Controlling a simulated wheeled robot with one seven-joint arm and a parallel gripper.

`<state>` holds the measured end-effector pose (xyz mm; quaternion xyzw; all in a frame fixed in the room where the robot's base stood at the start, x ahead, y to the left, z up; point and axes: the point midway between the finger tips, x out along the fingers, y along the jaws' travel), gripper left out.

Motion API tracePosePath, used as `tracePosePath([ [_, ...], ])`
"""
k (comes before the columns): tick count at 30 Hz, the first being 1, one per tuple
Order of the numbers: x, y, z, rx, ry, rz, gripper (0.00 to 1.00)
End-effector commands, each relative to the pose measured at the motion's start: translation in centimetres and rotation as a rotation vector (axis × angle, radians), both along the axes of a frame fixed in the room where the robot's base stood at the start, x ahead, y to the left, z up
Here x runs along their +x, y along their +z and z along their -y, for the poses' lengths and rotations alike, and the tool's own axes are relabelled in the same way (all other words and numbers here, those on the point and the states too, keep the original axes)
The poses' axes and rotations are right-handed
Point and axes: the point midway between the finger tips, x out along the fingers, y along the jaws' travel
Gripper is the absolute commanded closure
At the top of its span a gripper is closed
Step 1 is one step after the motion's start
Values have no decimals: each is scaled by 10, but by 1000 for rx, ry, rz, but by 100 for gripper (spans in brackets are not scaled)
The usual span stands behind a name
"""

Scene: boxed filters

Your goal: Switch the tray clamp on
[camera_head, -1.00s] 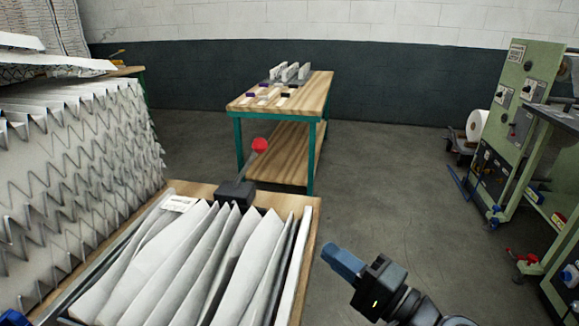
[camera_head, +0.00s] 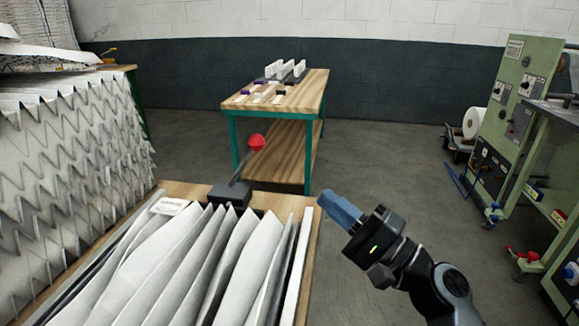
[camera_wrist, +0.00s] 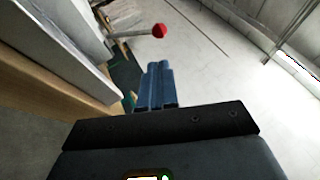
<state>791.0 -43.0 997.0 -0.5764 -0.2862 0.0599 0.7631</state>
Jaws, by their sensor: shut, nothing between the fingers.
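The tray clamp is a dark base block (camera_head: 230,194) with a slanted lever that ends in a red ball knob (camera_head: 257,142). It stands at the far edge of the wooden bench, behind the tray of white pleated sheets (camera_head: 190,262). The lever leans up and to the right in the head view. My gripper (camera_head: 338,208) has blue fingers, is shut and empty, and is right of the bench edge, apart from the lever. In the wrist view the red knob (camera_wrist: 159,31) shows beyond my blue fingertips (camera_wrist: 155,70), with its lever reaching in from the left.
Stacked pleated filters (camera_head: 70,180) rise at the left. A wooden table with green legs (camera_head: 300,95) stands behind, holding small parts. Green machines (camera_head: 505,130) stand at the right. Open floor (camera_head: 400,170) lies between my arm and the machines.

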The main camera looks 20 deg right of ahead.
Motion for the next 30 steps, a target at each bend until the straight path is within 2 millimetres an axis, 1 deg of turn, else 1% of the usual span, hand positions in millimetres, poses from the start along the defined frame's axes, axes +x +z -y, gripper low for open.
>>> tracePosePath([
  [5,17,10,-9,1,3,2,100],
  [15,71,36,-37,0,2,2,100],
  [21,98,47,-51,0,2,1,100],
  [25,109,50,-55,0,0,0,100],
  [30,114,51,-58,0,0,0,100],
])
